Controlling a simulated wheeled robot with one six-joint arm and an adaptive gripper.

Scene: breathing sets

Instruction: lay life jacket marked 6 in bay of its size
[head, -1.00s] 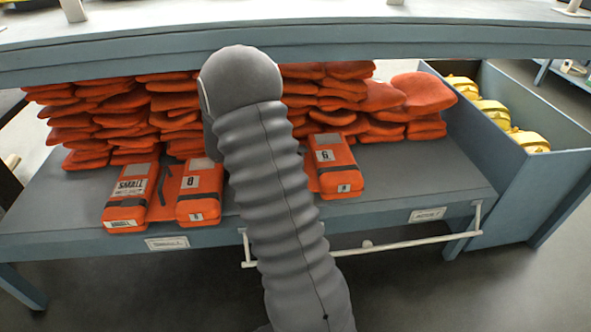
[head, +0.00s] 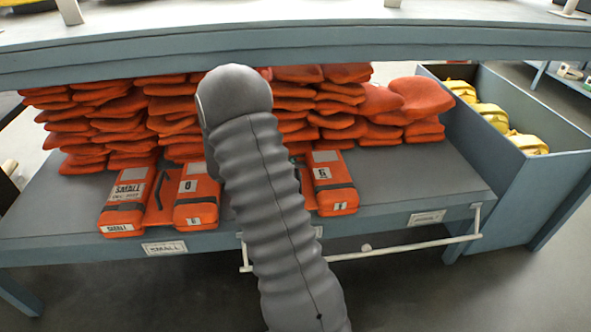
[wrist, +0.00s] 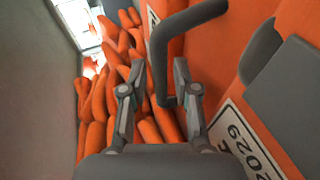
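The life jacket marked 6 (head: 332,187) lies on the lower shelf just right of my arm, its front end at the shelf's front edge. My arm hides its left part. My gripper (wrist: 160,68) is hidden in the head view. In the wrist view its fingers stand apart, with a dark grey strap loop (wrist: 167,75) between them and a visible gap. An orange jacket with a white "2029" label (wrist: 243,145) is close on the right there; its 6 is not visible. A bay label reading SMALL (head: 165,248) is at the left, another, hard to read, at the right (head: 427,217).
A jacket marked SMALL and 0 (head: 196,200) lies left of my arm. Stacked orange jackets (head: 105,125) fill the back. The upper shelf (head: 420,42) hangs above. A blue bin (head: 530,180) with yellow items stands right.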

